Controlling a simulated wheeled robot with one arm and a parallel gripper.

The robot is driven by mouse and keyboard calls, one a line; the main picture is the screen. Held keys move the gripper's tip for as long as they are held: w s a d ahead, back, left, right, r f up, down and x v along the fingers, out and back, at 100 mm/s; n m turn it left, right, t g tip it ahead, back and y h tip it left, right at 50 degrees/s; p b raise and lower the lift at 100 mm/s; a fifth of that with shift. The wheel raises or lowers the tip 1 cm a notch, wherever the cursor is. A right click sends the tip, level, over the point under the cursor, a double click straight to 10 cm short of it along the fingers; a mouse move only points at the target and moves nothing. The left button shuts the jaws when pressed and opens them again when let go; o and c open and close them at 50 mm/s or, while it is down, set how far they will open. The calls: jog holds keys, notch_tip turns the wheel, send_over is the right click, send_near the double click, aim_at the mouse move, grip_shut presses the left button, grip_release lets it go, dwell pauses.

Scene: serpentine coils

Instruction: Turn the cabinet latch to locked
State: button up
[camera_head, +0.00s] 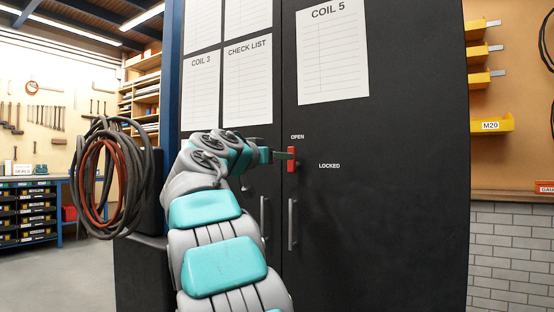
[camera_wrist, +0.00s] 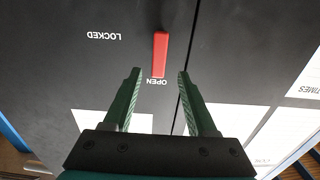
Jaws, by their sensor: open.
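The red cabinet latch (camera_head: 292,159) stands upright on the black cabinet (camera_head: 400,170), in line with the OPEN label (camera_head: 297,137) above it. The LOCKED label (camera_head: 329,166) is to its right. My gripper (camera_head: 283,155) is in front of the latch, coming from the left. The wrist view is upside down; there the red latch (camera_wrist: 160,52) has its OPEN end framed between the two fingertips of my gripper (camera_wrist: 160,72). The fingers are open, with a gap on both sides of the latch. I cannot tell whether the tips reach around it in depth.
Two vertical door handles (camera_head: 291,224) sit below the latch, and paper sheets (camera_head: 333,50) are fixed above. A hose coil (camera_head: 100,178) hangs at the left. Yellow bins (camera_head: 480,124) are on the right wall. The cabinet face around the latch is clear.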

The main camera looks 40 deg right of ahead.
aim_at(298, 168)
jog(key=p+x, duration=0.2)
jog(key=x, duration=0.5)
jog(key=shift+w+d+f, duration=0.1)
jog(key=shift+d, duration=0.3)
jog(key=shift+c, duration=0.2)
grip_shut()
dwell(0.8)
